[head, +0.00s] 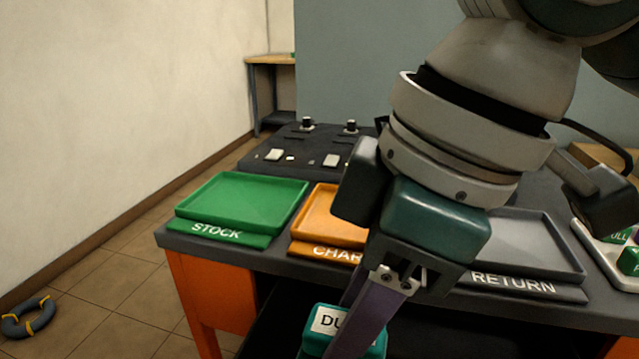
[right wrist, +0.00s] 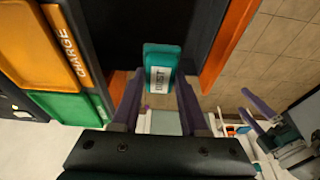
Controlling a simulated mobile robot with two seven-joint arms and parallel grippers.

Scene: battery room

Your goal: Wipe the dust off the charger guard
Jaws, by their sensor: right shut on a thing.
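My right gripper (right wrist: 160,82) is shut on a teal block with a white label reading DUST (right wrist: 161,68). In the head view the block (head: 322,318) hangs in front of the table, low at the bottom edge, partly covered by a purple finger. A dark panel with knobs and pale switches (head: 290,143) lies at the back of the table. I cannot make out a charger guard or dust for certain. My left gripper (right wrist: 262,118) shows small at the right of the right wrist view; its jaw gap is unclear. It is outside the head view.
A green STOCK tray (head: 243,232), an orange CHARGE tray (head: 318,232) and a grey RETURN tray (head: 530,275) line the table's front. All look empty where visible. A white tray (head: 612,262) with green items stands at right. A blue-yellow ring (head: 28,318) lies on the floor.

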